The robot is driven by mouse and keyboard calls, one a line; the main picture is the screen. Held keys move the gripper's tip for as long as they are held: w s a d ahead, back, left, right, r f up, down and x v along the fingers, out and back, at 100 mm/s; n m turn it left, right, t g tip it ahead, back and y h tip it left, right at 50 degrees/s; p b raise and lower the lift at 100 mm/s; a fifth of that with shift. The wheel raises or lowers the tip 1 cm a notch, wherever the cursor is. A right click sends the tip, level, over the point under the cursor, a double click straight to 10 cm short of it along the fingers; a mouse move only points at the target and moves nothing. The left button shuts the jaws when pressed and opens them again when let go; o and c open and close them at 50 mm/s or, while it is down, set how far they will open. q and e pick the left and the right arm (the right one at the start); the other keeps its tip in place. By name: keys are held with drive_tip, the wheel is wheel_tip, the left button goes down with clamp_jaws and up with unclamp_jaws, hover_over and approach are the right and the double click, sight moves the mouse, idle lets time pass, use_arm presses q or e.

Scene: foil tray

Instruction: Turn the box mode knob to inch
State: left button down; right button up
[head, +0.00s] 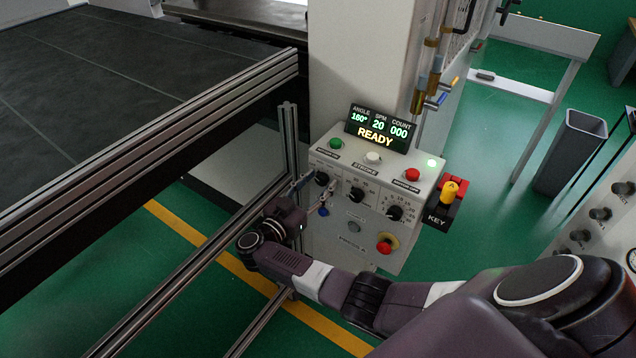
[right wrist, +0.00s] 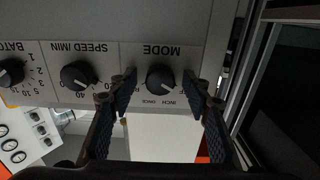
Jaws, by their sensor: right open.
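The control box (head: 375,190) stands on the machine's column, with a lit display reading READY above it. Its black mode knob (head: 321,179) is the leftmost of three knobs on the front; it also shows in the right wrist view (right wrist: 160,79), under the upside-down word MODE. The INCH label (right wrist: 189,97) is beside the knob. I cannot tell clearly which mark the knob points at. My right gripper (head: 316,189) is open, its two fingers on either side of the mode knob in the right wrist view (right wrist: 160,84), apparently apart from it. My left gripper is not in view.
The speed knob (head: 356,194) and batch knob (head: 394,213) are to the right on the same face. A red emergency button (head: 385,246) is below, and a yellow key switch (head: 451,191) is at the right side. A metal post (head: 290,140) stands close left.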

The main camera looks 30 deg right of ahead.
drive_tip(key=shift+c, duration=0.5)
drive_tip(key=c, duration=1.1)
drive_tip(key=shift+o, duration=0.2)
drive_tip(key=shift+f+m, duration=0.15)
drive_tip(key=shift+m, duration=0.15)
drive_tip(key=m+b, duration=0.2)
drive_tip(key=m, duration=0.1)
drive_tip(key=shift+f, duration=0.1)
drive_tip(key=shift+m+b, duration=1.2)
drive_tip(key=shift+m, duration=0.8)
drive_tip(key=o, duration=1.2)
drive_tip(key=shift+r, duration=0.2)
drive_tip(key=shift+c, duration=0.2)
